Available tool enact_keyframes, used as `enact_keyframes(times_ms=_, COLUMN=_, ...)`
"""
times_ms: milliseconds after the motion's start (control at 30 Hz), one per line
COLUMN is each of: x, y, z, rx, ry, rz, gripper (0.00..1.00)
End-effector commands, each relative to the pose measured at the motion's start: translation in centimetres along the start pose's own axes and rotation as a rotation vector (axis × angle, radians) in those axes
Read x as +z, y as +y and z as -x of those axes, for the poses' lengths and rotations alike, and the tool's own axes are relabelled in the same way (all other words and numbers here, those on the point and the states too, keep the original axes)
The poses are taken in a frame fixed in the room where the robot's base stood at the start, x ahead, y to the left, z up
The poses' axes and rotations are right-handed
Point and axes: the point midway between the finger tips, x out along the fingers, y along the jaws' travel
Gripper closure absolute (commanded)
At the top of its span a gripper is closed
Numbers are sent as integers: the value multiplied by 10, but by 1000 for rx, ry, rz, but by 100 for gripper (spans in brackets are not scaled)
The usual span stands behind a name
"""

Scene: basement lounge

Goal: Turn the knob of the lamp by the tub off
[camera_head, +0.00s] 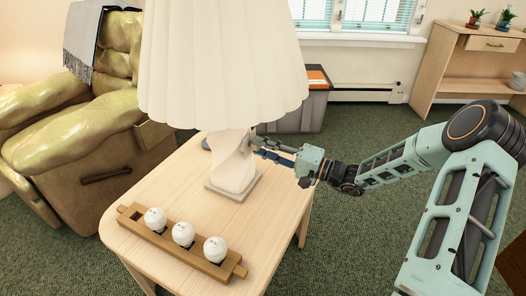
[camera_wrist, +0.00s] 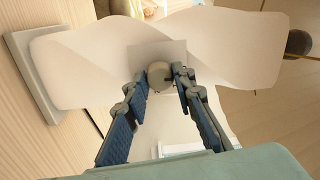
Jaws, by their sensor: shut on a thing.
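The lamp (camera_head: 233,167) stands upright on a light wooden side table (camera_head: 174,187), with a pleated cream shade (camera_head: 222,65) above its twisted white base. In the wrist view the lamp base (camera_wrist: 90,62) lies sideways across the picture, and its round grey knob (camera_wrist: 160,75) sits in the middle. My gripper (camera_wrist: 165,74) is shut on the knob, with one fingertip on each side of it. In the head view my gripper (camera_head: 258,146) reaches the lamp base from the right, under the shade. The knob itself is hidden there.
A wooden holder (camera_head: 135,216) with several white balls lies at the table's front edge. A grey tub (camera_head: 302,112) with something orange on top stands behind the table. A green armchair (camera_head: 95,110) is at the left, and a wooden shelf (camera_head: 450,65) is at the back right.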

Motion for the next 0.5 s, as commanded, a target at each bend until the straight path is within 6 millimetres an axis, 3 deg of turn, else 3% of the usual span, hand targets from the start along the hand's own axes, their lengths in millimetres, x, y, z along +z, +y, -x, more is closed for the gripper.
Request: enact_keyframes(times_ms=500, x=0, y=1, z=1, rx=2, ry=-3, rz=42, gripper=100)
